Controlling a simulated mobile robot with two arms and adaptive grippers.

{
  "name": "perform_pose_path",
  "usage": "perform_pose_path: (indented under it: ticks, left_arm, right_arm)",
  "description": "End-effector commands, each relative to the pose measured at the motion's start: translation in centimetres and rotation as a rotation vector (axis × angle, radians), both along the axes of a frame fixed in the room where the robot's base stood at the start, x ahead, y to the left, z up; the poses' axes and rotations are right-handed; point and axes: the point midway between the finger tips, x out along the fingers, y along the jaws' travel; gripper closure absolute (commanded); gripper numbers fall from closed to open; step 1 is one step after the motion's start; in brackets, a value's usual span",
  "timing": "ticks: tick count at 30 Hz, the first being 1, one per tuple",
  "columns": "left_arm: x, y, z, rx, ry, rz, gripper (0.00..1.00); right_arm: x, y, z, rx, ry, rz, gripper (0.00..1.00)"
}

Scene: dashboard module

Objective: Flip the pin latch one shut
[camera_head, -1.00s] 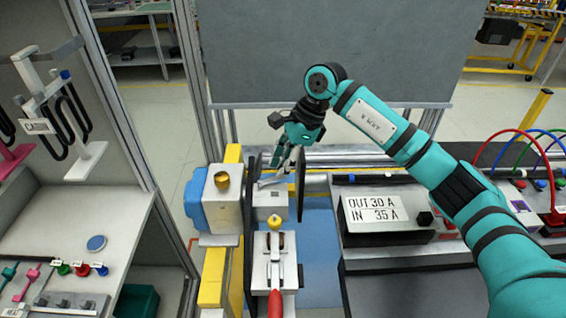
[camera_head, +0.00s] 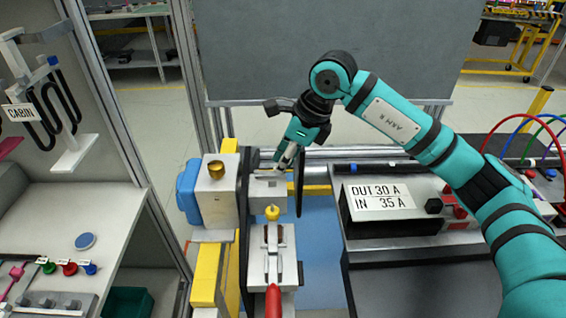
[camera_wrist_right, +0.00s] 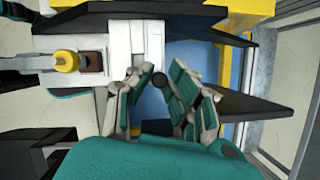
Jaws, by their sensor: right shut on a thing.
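My right gripper (camera_head: 284,165) reaches down at the far end of a white latch block (camera_head: 268,192) on the fixture. In the right wrist view its two fingers (camera_wrist_right: 155,74) close in around a small dark round knob (camera_wrist_right: 159,82), beside the white block (camera_wrist_right: 118,40). The knob looks like the end of the pin latch; the fingers hide most of it in the head view. I cannot tell the latch's angle. My left gripper is not in view.
A yellow knob (camera_head: 272,212) and a red-handled clamp (camera_head: 273,298) stand nearer on the fixture. A dark upright plate (camera_head: 299,185) is close to the right of the fingers. A blue-and-grey unit with a brass cup (camera_head: 216,170) stands left. A labelled box (camera_head: 380,208) is at right.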

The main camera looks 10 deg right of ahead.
Motion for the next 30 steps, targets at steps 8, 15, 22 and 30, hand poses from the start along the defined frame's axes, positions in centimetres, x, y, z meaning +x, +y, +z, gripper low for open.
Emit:
perform_pose_path:
  ticks: [8, 15, 22, 30]
  left_arm:
    - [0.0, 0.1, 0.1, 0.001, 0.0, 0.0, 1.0]
    - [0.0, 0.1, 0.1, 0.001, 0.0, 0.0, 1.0]
    - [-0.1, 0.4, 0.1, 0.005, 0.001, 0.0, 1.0]
    - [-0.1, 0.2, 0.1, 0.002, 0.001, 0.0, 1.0]
  right_arm:
    - [0.0, 0.0, 0.0, 0.0, 0.002, 0.001, 0.78]
    - [0.0, 0.0, 0.0, 0.0, 0.002, 0.002, 0.61]
    - [0.0, -0.1, 0.5, 0.0, 0.0, 0.001, 0.61]
    - [-0.8, -1.8, 4.9, 0.0, -0.003, -0.001, 0.61]
